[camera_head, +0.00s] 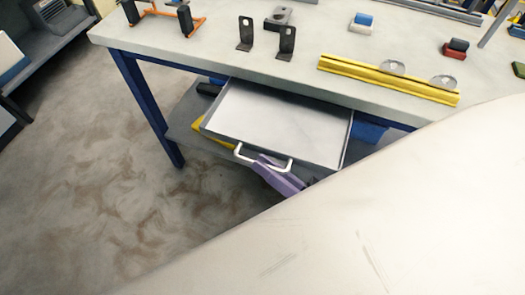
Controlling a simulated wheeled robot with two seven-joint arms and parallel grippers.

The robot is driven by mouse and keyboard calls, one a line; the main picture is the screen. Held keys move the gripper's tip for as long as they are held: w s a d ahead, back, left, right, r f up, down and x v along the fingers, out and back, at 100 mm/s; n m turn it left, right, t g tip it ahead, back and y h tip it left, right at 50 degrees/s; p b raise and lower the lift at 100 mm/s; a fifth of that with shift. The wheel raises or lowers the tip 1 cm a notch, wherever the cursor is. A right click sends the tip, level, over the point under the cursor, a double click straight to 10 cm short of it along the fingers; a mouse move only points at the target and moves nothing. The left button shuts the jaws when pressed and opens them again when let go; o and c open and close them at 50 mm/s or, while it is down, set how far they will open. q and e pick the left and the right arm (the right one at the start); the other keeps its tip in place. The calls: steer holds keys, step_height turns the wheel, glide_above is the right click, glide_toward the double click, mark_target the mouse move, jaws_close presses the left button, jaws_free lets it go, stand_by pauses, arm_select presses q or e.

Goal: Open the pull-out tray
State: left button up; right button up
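The pull-out tray (275,122) is a shallow pale tray with a light rim, under the workbench top. It is drawn well out towards me, and its inside looks empty. Its white bar handle (245,154) is on the front edge. My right gripper (266,162), purple, is at the middle of this handle, with its fingers close together over the bar. The rest of the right arm is hidden behind a large pale surface in the foreground. My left gripper is not in view.
The workbench (215,58) has blue legs and carries black brackets (287,43), a yellow rail (385,80) and small coloured blocks. A grey lower shelf (185,115) lies under the tray. The floor at left is clear.

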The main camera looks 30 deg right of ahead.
steer(key=b+v, duration=0.1)
steer(key=v, duration=0.7)
steer(key=shift+s+d+f, duration=0.2)
steer(key=shift+s, duration=0.1)
steer(key=w+a+f+g+h, duration=0.2)
steer(key=w+f+g+h, duration=0.3)
steer(key=f, duration=0.3)
steer(key=s+a+f+n+g+h, duration=0.2)
steer(key=s+f+n+g, duration=0.1)
steer(key=f+g, duration=0.2)
step_height(320, 180, down, 3)
steer(key=shift+s+a+r+n+h, duration=0.1)
steer(key=shift+s+a+n+h, duration=0.15)
steer(key=shift+a+n+h, duration=0.15)
